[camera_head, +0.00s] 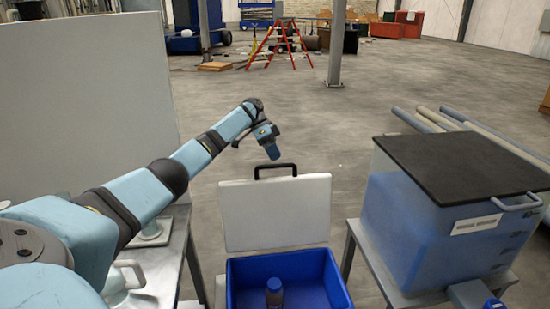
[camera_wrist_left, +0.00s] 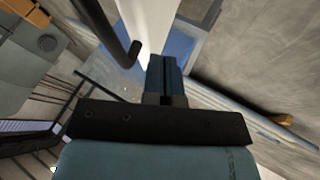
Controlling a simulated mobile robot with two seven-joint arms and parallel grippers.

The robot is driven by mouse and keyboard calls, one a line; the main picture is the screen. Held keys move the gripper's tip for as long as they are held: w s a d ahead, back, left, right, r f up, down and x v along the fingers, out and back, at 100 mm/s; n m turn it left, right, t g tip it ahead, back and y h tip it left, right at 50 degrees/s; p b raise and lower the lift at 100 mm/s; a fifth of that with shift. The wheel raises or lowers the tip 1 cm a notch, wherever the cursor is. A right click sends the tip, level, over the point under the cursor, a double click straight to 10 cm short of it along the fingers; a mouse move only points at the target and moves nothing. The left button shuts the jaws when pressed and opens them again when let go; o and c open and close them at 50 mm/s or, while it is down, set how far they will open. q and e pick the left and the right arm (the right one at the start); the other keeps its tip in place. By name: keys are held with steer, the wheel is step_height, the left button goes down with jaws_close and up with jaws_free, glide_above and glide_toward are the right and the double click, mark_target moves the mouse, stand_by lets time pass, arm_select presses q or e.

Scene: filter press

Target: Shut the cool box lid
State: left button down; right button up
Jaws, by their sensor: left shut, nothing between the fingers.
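The cool box (camera_head: 235,290) is blue and open, with a capped bottle (camera_head: 274,291) standing inside. Its white lid (camera_head: 275,212) stands upright at the far side, with a black handle (camera_head: 275,171) on its top edge. My left gripper (camera_head: 273,152) is shut and empty, just above and behind the handle, seemingly apart from it. In the left wrist view the shut fingers (camera_wrist_left: 163,70) point toward the lid (camera_wrist_left: 152,25), with the dark handle (camera_wrist_left: 110,35) at their left. Part of the blue box (camera_wrist_left: 180,47) shows beyond. My right gripper is not in view.
A translucent tank (camera_head: 435,225) with a black cover (camera_head: 462,165) stands on a bench to the right. A white panel (camera_head: 80,100) rises at the left, with metal flasks (camera_head: 130,285) below my arm. Pipes (camera_head: 465,125) lie behind the tank. The floor beyond the lid is clear.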

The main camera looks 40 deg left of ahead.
arm_select(q)
steer(key=shift+s+d+r, duration=0.15)
steer(key=shift+s+d, duration=0.9)
steer(key=shift+d, duration=0.1)
